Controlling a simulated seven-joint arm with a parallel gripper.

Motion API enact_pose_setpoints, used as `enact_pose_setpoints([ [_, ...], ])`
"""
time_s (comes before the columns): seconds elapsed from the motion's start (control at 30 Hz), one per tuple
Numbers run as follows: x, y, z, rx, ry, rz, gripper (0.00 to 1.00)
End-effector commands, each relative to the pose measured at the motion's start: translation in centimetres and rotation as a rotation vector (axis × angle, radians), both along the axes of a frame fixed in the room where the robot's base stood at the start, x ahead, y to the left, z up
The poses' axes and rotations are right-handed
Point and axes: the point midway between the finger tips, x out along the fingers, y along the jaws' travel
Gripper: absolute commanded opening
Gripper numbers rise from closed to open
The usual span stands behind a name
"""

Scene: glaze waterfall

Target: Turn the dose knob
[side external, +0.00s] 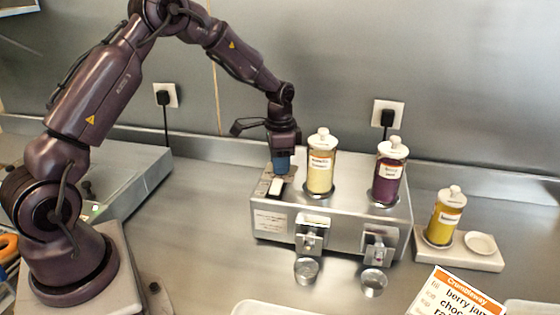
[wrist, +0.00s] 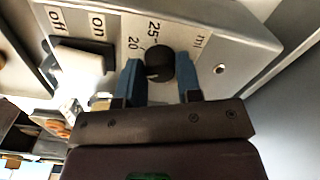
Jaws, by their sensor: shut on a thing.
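The dose knob (wrist: 158,62) is small, round and black, with a pale mark on its edge, on the dispenser's panel beside the printed 20, 25 and ml. My gripper (wrist: 161,74) is shut on it, one blue finger on each side. In the side external view, my gripper (side external: 282,163) points down at the left end of the metal dispenser (side external: 270,222); there the fingers and wrist hide the knob.
A white switch (wrist: 80,68) by the off and on labels is close left of the fingers. Jars of yellow (side external: 320,175) and purple (side external: 388,183) glaze stand on the dispenser, right of my gripper. Two small metal cups (side external: 306,270) (side external: 373,282) sit below the spouts.

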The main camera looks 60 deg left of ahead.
Motion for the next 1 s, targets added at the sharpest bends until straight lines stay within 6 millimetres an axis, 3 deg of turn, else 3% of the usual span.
enact_pose_setpoints([
  [0.37, 0.1, 0.0, 0.2, 0.001, -0.004, -0.005, 0.09],
  [0.4, 0.1, 0.0, 0.2, 0.001, -0.004, -0.005, 0.37],
  [0.5, 0.1, 0.0, 0.1, 0.000, -0.002, -0.005, 0.58],
  [0.83, 0.1, 0.0, 0.4, 0.001, -0.003, -0.004, 0.58],
  [1.0, 0.1, 0.0, 2.8, 0.002, -0.006, -0.004, 0.58],
])
